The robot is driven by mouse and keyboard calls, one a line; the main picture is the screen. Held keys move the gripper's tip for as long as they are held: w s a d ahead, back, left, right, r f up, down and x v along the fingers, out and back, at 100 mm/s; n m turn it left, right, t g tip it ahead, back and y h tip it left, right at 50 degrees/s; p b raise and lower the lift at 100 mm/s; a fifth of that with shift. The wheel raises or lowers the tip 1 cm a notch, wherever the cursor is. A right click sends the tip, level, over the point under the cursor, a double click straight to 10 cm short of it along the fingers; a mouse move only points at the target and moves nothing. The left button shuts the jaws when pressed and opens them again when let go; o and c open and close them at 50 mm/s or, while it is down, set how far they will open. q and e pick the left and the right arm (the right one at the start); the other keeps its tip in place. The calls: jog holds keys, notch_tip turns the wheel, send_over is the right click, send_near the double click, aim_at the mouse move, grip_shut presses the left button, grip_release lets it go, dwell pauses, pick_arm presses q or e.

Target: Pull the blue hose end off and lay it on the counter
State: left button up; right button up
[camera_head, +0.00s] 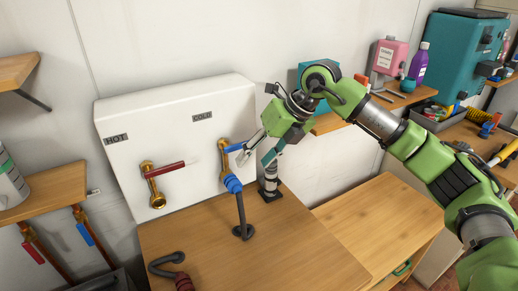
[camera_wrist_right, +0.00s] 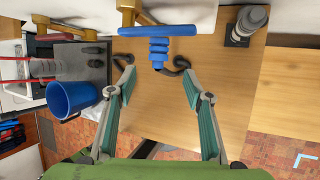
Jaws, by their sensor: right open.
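The blue hose end (camera_head: 233,184) sits on the lower outlet of the brass cold valve (camera_head: 224,160), under the blue lever (camera_head: 235,147). A dark grey hose (camera_head: 241,215) runs from it down to the wooden counter (camera_head: 290,250). My right gripper (camera_head: 248,153) is just right of the cold valve. In the right wrist view its two teal-padded fingers (camera_wrist_right: 158,85) are spread and empty. There the blue hose end (camera_wrist_right: 158,52) shows ahead, centred between the fingers and apart from them. My left gripper is not in view.
A red hose end (camera_head: 183,282) with a grey hose lies on the counter's front left. The hot valve (camera_head: 150,185) has a red lever and no hose. A grey post (camera_head: 270,180) stands right of the cold valve.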

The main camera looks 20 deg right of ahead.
aim_at(236, 181)
jog(key=p+x, duration=0.3)
jog(key=x, duration=0.8)
jog(key=shift+a, duration=0.15)
jog(key=c, duration=1.2)
